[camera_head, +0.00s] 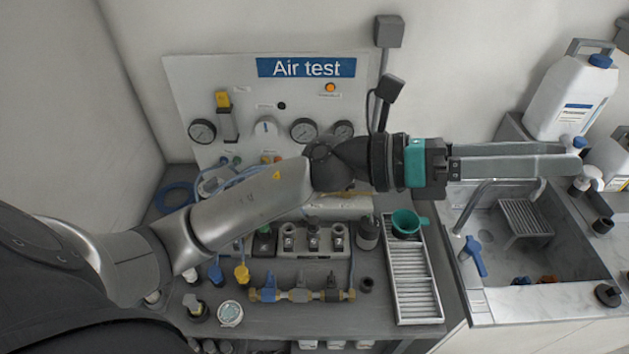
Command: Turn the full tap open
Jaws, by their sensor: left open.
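A curved metal spout (484,197) stands at the left edge of the sink. A blue lever (473,256) sits in front of it; I take these two to be the tap. My left gripper (574,163) reaches across from the left, its long fingers pointing right above the back of the sink. It is open and seems to hold nothing. The blue lever lies below and left of its fingertips, clear of them. The fingers hide part of the sink's back edge. My right gripper is not in view.
A white jug (570,100) and bottles stand behind and right of the sink (535,310). A slatted metal tray (414,285) with a teal cup (406,221) lies left of it. A brass valve row (300,295) sits on the bench below the Air test panel (215,75).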

